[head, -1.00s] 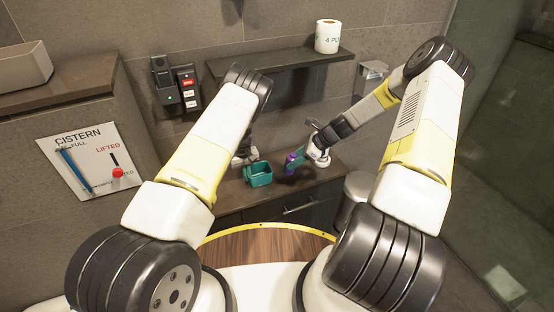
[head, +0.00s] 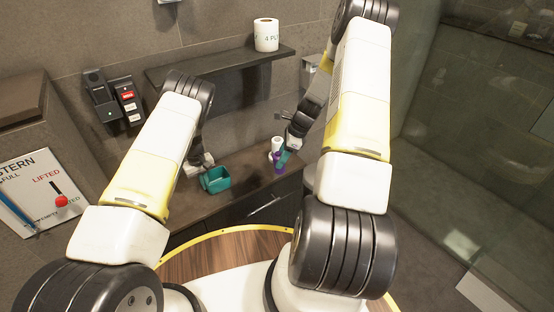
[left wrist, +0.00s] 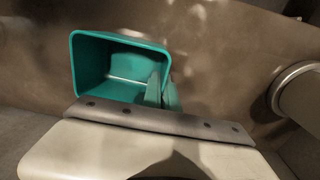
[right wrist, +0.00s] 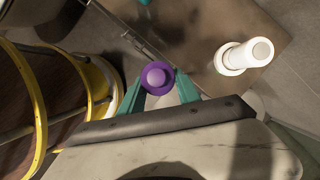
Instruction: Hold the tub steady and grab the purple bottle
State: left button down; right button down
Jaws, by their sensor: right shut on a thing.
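The teal tub (head: 216,184) stands open and upright on the counter. In the left wrist view the tub (left wrist: 92,60) fills the upper left. My left gripper (left wrist: 163,90) has its teal fingers close together at the tub's right wall, one seemingly inside and one outside; whether they pinch it is unclear. The purple bottle (head: 278,166) is to the right of the tub. My right gripper (right wrist: 156,84) is shut on it, one finger on each side of the purple bottle's body (right wrist: 157,66).
A white bottle (right wrist: 246,54) stands on the counter (right wrist: 262,25) near the purple one. A dark shelf (head: 220,65) with a toilet roll (head: 266,35) hangs above the counter. Counter space between the tub and the bottles is clear.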

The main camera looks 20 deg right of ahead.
pick_arm(q)
jog(key=c, duration=1.6)
grip_release()
